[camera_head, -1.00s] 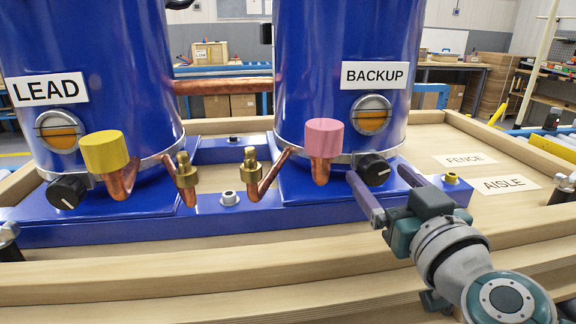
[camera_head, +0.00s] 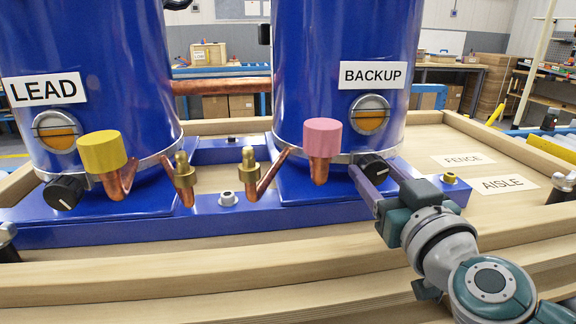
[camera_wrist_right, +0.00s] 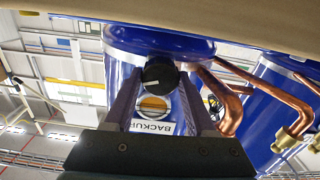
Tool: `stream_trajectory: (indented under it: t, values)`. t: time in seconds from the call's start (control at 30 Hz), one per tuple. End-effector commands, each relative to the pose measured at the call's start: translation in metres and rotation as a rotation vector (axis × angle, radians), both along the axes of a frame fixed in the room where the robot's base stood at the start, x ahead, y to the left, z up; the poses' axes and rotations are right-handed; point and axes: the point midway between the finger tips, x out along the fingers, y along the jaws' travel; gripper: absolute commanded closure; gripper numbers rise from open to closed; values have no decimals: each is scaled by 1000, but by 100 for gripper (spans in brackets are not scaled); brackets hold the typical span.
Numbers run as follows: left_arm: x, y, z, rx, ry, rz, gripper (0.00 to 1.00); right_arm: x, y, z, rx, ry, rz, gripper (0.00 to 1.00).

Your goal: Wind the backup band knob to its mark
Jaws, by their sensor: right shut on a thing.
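The backup band knob (camera_head: 373,166) is a black round dial with a white pointer line, low on the front of the blue BACKUP cylinder (camera_head: 340,60). My right gripper (camera_head: 374,171) has one finger on each side of this knob and is shut on it. In the right wrist view the knob (camera_wrist_right: 159,73) sits between the two fingertips, its white line pointing to the left and slightly down in that picture. I cannot make out a mark around the knob. My left gripper is not in view.
A pink-capped copper pipe (camera_head: 322,138) stands close left of the knob. The LEAD cylinder (camera_head: 90,50) has a similar black knob (camera_head: 66,192) and a yellow cap (camera_head: 102,152). A wooden rim (camera_head: 250,246) runs along the front. FENCE (camera_head: 463,160) and AISLE (camera_head: 503,184) labels lie at right.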

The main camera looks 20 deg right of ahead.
Motion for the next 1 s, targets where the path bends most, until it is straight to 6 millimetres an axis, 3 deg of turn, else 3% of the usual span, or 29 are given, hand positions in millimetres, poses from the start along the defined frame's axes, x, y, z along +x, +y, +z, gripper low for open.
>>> stream_trajectory:
  t: [0.03, 0.2, 0.57, 1.0]
  values:
    - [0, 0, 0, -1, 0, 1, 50, 0, 0, 0, 0, 0, 0, 81]
    - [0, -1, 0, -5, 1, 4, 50, 0, 0, 0, 0, 0, 0, 100]
    - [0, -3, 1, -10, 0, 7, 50, 0, 0, 1, 55, -13, 0, 100]
    - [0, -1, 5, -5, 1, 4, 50, 0, 0, 1, 390, -95, -1, 100]
